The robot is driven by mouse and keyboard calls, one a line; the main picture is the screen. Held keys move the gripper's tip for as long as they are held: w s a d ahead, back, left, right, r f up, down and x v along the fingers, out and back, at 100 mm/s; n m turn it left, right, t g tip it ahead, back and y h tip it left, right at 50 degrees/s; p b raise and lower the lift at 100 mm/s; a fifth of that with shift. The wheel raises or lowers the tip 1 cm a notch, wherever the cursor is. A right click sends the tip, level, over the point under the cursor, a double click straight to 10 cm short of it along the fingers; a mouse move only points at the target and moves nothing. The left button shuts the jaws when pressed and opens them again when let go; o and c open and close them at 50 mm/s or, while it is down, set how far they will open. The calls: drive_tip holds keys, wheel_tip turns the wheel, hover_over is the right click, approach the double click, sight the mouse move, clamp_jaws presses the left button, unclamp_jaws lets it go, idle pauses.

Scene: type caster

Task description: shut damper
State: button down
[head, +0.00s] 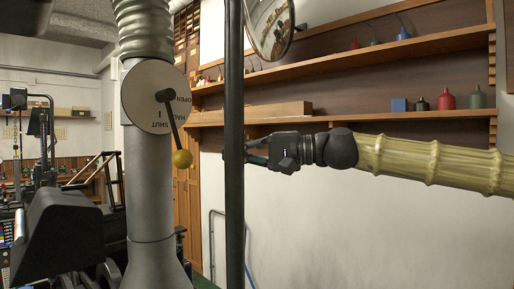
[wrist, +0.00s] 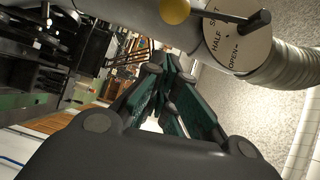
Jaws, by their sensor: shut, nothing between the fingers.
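The damper is a round pale plate (head: 148,98) on a grey metal pipe (head: 150,190), marked OPEN, HALF and SHUT. Its dark lever (head: 173,122) points down and slightly right, between the HALF and SHUT words, and ends in a yellow ball (head: 182,159). In the wrist view, the ball (wrist: 175,11) is at the top and the lever (wrist: 222,17) crosses near the word SHUT on the plate (wrist: 238,42). My gripper (head: 252,152) is right of the ball, apart from it, its tips partly hidden by a dark post. Its fingers (wrist: 166,75) are shut and empty.
A dark vertical post (head: 234,190) stands between the pipe and my gripper in the head picture. Wooden shelves (head: 350,118) with bottles and cans line the wall behind. Dark machinery (head: 70,235) fills the lower left. The white wall below the shelves is mostly clear.

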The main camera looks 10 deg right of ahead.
drive_tip(key=a, duration=0.1)
drive_tip(key=a+p, duration=0.1)
drive_tip(key=a, duration=0.1)
drive_tip(key=s+a, duration=0.1)
drive_tip(key=a, duration=0.1)
drive_tip(key=shift+a+f+p, duration=0.2)
drive_tip(key=shift+p, duration=0.2)
drive_tip(key=a+f+b, duration=0.1)
drive_tip(key=s+a+b, duration=0.1)
drive_tip(key=b, duration=0.1)
drive_tip(key=shift+s+a+f, duration=0.1)
drive_tip(key=shift+s+f, duration=0.2)
drive_tip(key=shift+f, duration=0.05)
